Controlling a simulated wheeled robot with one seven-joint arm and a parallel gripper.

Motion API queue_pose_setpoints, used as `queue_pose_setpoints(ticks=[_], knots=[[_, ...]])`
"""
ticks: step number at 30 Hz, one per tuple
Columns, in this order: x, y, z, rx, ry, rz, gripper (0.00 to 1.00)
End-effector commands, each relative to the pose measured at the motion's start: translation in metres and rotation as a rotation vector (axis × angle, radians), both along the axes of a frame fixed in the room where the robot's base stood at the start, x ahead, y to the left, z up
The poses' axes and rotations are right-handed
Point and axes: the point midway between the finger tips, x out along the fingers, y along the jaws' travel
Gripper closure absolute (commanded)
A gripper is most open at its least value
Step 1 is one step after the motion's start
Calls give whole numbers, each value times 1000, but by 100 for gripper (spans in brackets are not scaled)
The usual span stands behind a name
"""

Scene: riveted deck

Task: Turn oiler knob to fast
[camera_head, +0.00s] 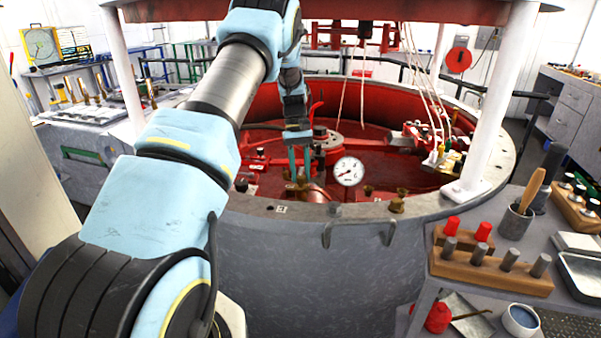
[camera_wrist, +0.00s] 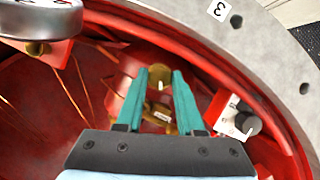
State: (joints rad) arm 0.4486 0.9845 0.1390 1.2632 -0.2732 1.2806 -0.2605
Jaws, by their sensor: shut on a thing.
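The oiler knob (camera_wrist: 160,78) is a small brass knob with a pale mark, between my fingertips in the wrist view. My gripper (camera_wrist: 160,74) has two teal fingers shut on it, one on each side. Brass parts and a small pale plate (camera_wrist: 161,115) show below the knob, between the fingers. The plate's lettering is too small to read, so I cannot tell which setting the knob points to. In the head view my gripper (camera_head: 299,172) reaches down inside the red pit, and the knob is hard to make out.
A round white gauge (camera_head: 348,171) stands right of my gripper in the head view. A black knob on a white block (camera_wrist: 243,122) sits close to the right finger in the wrist view. The grey pit rim (camera_head: 300,211) curves around the near side. White pillars flank the pit.

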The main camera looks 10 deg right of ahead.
Motion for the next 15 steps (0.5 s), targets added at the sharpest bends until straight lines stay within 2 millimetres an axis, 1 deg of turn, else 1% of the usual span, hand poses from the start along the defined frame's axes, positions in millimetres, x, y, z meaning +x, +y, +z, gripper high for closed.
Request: queue_pose_setpoints(ticks=[4,5,6,12,15], knots=[[1,-1,0,-2,-3,0,100],[1,-1,0,-1,-3,-1,60],[1,0,0,-1,-3,-1,55],[0,0,0,0,-1,-1,33],[0,0,0,0,-1,-1,33]])
